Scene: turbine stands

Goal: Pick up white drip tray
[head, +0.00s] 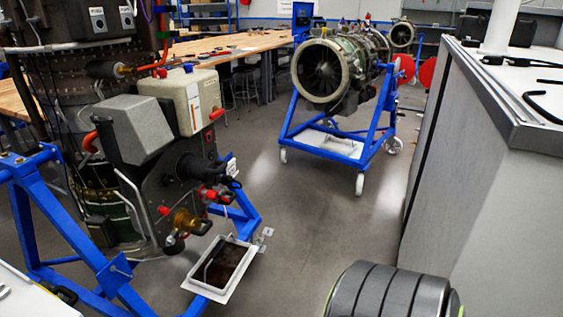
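A white-rimmed drip tray (206,292) with a dark, brownish inside sits low at the foot of the near blue stand, below the front of the near engine. A thin light handle or bar shows across its left side. A second white, flat tray (325,143) lies low between the rails of the far blue stand, under the far turbine. Neither of my grippers shows in the head view, so their state cannot be seen.
The near engine (160,190) stands on a blue stand (60,220) at left. The far turbine (330,70) is on a wheeled blue stand (375,140). A grey cabinet (480,170) borders the right. Grey floor (310,215) lies open between them.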

